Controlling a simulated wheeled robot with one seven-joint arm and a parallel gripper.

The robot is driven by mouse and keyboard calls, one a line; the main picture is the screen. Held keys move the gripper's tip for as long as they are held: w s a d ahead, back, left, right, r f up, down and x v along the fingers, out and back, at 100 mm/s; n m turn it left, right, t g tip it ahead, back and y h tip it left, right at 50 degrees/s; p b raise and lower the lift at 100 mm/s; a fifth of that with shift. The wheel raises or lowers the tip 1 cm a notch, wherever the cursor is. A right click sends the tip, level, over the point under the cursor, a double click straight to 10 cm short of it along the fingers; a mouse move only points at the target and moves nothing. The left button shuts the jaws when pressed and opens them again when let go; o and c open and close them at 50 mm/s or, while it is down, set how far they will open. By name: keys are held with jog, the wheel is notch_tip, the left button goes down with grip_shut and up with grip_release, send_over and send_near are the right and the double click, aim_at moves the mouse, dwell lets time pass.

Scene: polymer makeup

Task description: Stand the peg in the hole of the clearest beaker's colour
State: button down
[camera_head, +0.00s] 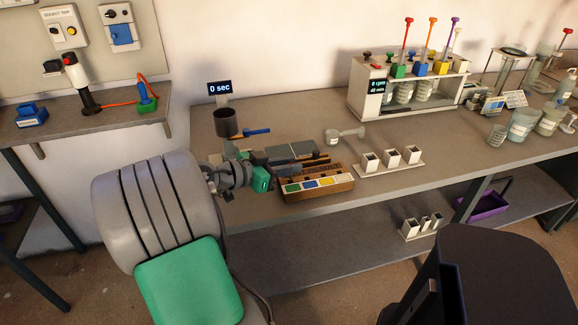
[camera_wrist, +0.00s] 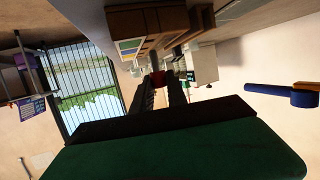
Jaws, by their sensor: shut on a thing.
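A wooden block (camera_head: 340,186) with a row of green, blue, yellow and white patches sits near the bench's front edge. It also shows in the wrist view (camera_wrist: 150,20). My gripper (camera_head: 302,162) is over the back of this block. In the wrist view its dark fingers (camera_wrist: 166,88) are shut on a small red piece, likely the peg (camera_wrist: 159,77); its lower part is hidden. Several beakers (camera_head: 405,93) stand in the white stirrer machine (camera_head: 372,103), under green, blue and yellow blocks. I cannot tell which beaker is clearest.
White square holders (camera_head: 391,164) stand right of the block, with a glass flask (camera_head: 333,137) behind. A dark cup (camera_head: 225,123) stands below the "0 sec" display (camera_head: 219,88). Glassware (camera_head: 522,124) crowds the right end. The bench between machine and holders is mostly clear.

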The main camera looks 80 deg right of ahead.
aim_at(289, 178)
jog(key=shift+f, duration=0.15)
jog(key=shift+f+b, duration=0.35)
jog(key=shift+b, duration=0.1)
jog(key=shift+f+b, duration=1.5)
jog(key=shift+f, duration=0.05)
jog(key=c, duration=1.2)
grip_release()
jog(key=shift+r, duration=0.1)
jog(key=shift+c, duration=0.2)
jog(key=shift+a, duration=0.1)
jog(key=p+v, duration=0.1)
jog(key=v, duration=0.6)
jog(key=shift+w+a+r+p, duration=0.2)
jog(key=shift+a+p, duration=0.05)
jog(key=shift+p, duration=0.05)
